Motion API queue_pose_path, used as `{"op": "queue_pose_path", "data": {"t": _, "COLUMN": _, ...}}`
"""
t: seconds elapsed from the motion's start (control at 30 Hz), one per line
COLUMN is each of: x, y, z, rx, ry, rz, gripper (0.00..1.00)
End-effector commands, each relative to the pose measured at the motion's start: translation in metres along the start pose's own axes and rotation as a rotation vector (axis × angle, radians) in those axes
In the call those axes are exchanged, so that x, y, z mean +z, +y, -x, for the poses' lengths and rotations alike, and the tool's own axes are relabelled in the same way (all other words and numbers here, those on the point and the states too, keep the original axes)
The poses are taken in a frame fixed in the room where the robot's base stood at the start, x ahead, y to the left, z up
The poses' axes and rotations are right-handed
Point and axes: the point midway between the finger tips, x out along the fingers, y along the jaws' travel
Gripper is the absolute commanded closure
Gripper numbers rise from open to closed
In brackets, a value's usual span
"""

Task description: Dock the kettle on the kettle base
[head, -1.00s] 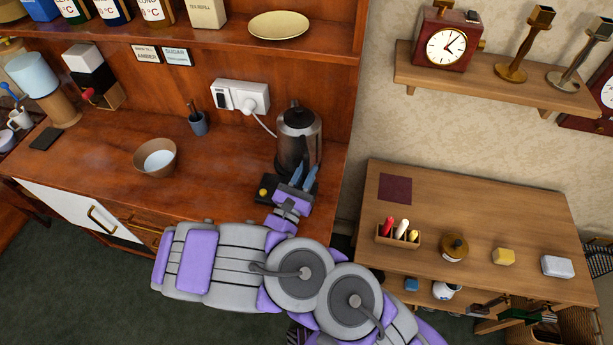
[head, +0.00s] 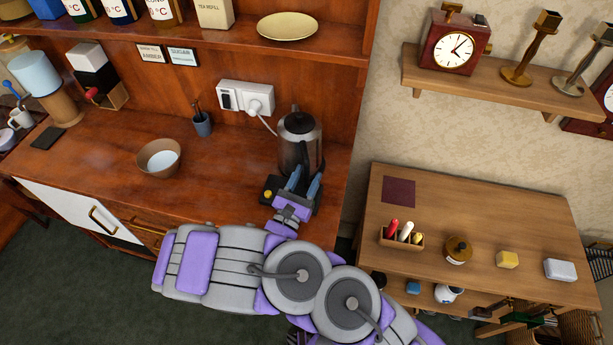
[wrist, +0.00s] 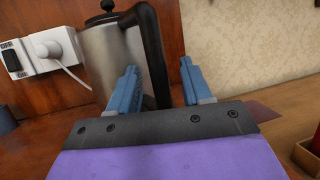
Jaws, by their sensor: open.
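The kettle (head: 299,143) is a steel body with a black lid and black handle, upright at the right end of the wooden counter. It also shows in the wrist view (wrist: 108,62), its handle (wrist: 154,60) towards me. The kettle base (head: 269,192) looks like the dark slab with a yellow button in front of the kettle, partly hidden by my gripper. I cannot tell whether the kettle's bottom rests on it. My gripper (head: 304,181) is open just in front of the kettle. In the wrist view the handle lies between the blue fingers, nearer the left one, not clasped.
A wall socket (head: 246,98) with a plugged white cable is behind the kettle. A brown bowl (head: 158,160) and a small grey pot (head: 202,125) stand to the left, with clear counter between. A lower side table (head: 480,215) is on the right, across a gap.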

Motion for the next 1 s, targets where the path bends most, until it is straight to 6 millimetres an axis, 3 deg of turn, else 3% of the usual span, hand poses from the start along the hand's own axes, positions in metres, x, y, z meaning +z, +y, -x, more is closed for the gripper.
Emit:
{"op": "queue_pose_path", "data": {"t": 0.5, "x": 0.0, "y": 0.0, "z": 0.067, "rx": 0.002, "ry": 0.002, "rz": -0.002, "gripper": 0.51}}
{"op": "queue_pose_path", "data": {"t": 1.0, "x": 0.0, "y": -0.002, "z": 0.07, "rx": -0.001, "ry": 0.002, "rz": -0.003, "gripper": 0.51}}
